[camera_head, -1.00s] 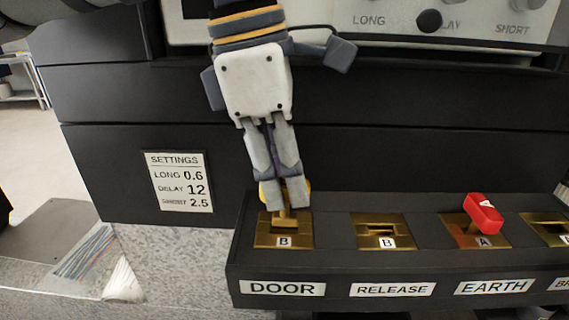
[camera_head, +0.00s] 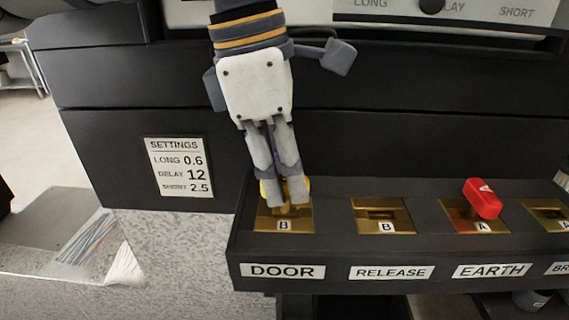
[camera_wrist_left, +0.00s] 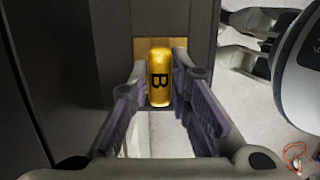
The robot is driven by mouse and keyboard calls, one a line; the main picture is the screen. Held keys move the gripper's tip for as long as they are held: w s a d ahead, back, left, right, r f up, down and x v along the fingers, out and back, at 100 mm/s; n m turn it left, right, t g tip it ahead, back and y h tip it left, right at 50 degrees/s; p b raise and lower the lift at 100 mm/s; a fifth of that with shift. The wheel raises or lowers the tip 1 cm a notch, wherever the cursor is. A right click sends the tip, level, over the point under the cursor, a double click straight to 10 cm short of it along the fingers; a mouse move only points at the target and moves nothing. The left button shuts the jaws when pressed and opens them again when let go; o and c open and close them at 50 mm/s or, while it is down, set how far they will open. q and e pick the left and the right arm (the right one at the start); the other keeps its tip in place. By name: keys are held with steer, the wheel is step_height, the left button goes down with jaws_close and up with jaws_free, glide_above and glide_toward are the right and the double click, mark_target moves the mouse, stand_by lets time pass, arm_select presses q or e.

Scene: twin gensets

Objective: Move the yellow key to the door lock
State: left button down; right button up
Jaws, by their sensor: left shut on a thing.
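The yellow key (camera_wrist_left: 159,78), marked B, is between the fingers of my left gripper (camera_wrist_left: 160,110) in the left wrist view. In the head view my left gripper (camera_head: 283,203) points down at the brass door lock plate (camera_head: 270,224), marked B, above the DOOR label (camera_head: 283,272). The gripper is shut on the key, which shows only as yellow edges behind the fingers. The key's lower end is at the plate; the fingers hide how deep it sits in the slot. My right gripper is not seen in the head view.
The RELEASE lock plate (camera_head: 382,216) has an empty slot. A red key (camera_head: 482,198) stands in the EARTH lock. A settings card (camera_head: 179,167) is on the dark cabinet front. Open floor (camera_head: 50,160) lies at the left.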

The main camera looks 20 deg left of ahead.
mark_target(284, 177)
arm_select(q)
steer(key=shift+f, duration=0.65)
steer(key=c, duration=1.4)
jaws_free()
steer(key=shift+w+d+v, duration=0.1)
steer(key=shift+d+v, duration=0.15)
steer(key=shift+v, duration=0.95)
steer(key=shift+w+d+v, duration=0.1)
steer(key=shift+d+v, duration=0.1)
steer(key=shift+v, duration=1.05)
steer(key=shift+w+d+v, duration=0.1)
steer(key=shift+d+v, duration=0.15)
steer(key=shift+v, duration=0.95)
steer(key=shift+s+r, duration=0.1)
steer(key=shift+r, duration=0.1)
